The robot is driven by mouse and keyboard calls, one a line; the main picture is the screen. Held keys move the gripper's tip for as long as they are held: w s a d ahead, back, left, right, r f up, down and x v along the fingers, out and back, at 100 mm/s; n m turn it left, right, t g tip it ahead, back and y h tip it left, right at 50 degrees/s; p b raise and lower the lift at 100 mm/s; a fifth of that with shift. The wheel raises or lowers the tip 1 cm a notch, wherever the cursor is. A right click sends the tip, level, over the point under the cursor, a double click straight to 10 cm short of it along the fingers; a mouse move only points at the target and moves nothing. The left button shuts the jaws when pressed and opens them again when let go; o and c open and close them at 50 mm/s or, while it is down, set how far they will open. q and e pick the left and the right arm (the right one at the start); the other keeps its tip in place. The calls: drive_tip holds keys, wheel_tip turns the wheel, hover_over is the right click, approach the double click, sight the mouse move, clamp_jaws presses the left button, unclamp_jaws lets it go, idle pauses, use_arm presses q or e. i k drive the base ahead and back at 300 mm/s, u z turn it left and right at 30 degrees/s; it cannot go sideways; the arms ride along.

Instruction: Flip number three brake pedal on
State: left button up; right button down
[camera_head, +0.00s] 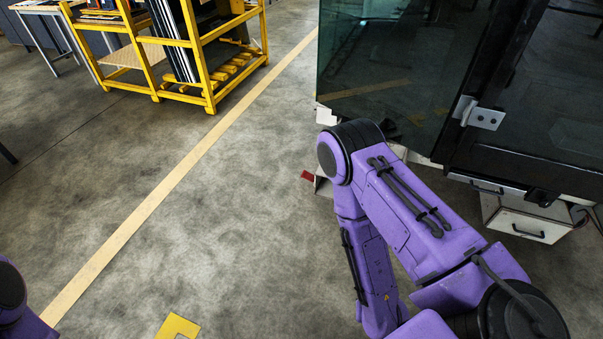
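A small red piece (307,176) shows low beside the cab, left of my purple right arm. I cannot tell whether it is a brake pedal, and no pedal is clearly recognisable. My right arm bends at the cab's near lower edge and covers part of it. The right gripper is out of the picture. Only a purple piece of my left arm shows at the lower left corner, and the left gripper is out of the picture.
A dark glass-walled cab (400,65) with a metal hinge (486,118) fills the upper right. A white drawer box (527,219) is below it. A yellow rack (207,73) stands upper left. A tan floor line (165,187) crosses clear grey floor; a yellow patch (176,326) is bottom centre-left.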

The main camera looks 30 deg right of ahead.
sight(310, 177)
drive_tip(key=u, duration=0.25)
drive_tip(key=i, duration=0.75)
drive_tip(key=z, duration=0.55)
drive_tip(key=i, duration=0.9)
drive_tip(key=z, duration=0.8)
